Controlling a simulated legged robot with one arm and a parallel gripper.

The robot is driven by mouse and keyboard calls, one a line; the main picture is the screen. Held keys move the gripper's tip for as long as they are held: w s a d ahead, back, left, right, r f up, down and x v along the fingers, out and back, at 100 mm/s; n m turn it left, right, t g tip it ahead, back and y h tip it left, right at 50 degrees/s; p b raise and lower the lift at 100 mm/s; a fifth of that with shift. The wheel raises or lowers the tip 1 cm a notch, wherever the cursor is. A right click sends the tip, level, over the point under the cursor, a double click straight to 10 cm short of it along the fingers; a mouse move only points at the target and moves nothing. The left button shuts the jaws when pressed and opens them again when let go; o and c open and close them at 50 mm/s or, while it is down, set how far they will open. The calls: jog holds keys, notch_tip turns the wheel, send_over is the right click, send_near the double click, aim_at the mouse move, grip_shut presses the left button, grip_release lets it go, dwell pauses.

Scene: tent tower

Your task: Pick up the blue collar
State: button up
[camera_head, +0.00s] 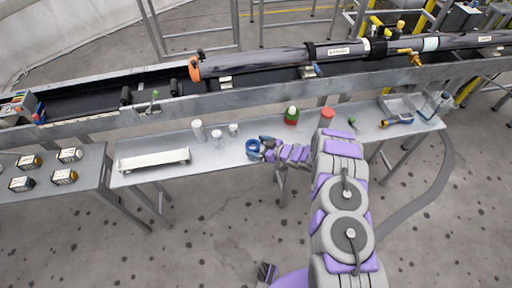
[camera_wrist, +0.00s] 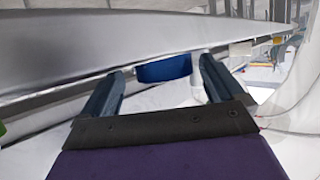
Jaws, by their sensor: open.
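The blue collar (camera_head: 253,148) is a small blue ring near the front edge of the metal table in the head view. In the wrist view the blue collar (camera_wrist: 165,69) shows as a blue band just beyond and between my fingertips. My gripper (camera_head: 263,147) is right at the collar in the head view. In the wrist view my gripper (camera_wrist: 163,80) has its two dark fingers spread wide, with a clear gap between them. I cannot tell whether a finger touches the collar.
A rail with a long dark tube (camera_head: 255,60) runs behind. Small boxes sit on the left table (camera_head: 85,195).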

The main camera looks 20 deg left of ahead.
jog(key=shift+s+a+f, duration=0.1)
jog(key=shift+a+f, duration=0.05)
jog(key=shift+a, duration=0.35)
jog(key=shift+a+f, duration=0.15)
jog(key=shift+a, duration=0.35)
jog(key=shift+c, duration=1.2)
jog(key=shift+a, duration=0.1)
jog(key=shift+c, duration=0.7)
jog(key=shift+d, duration=0.7)
jog(key=c, duration=0.7)
jog(key=shift+a, duration=0.15)
jog(key=shift+c, duration=0.2)
jog(key=shift+a, duration=0.1)
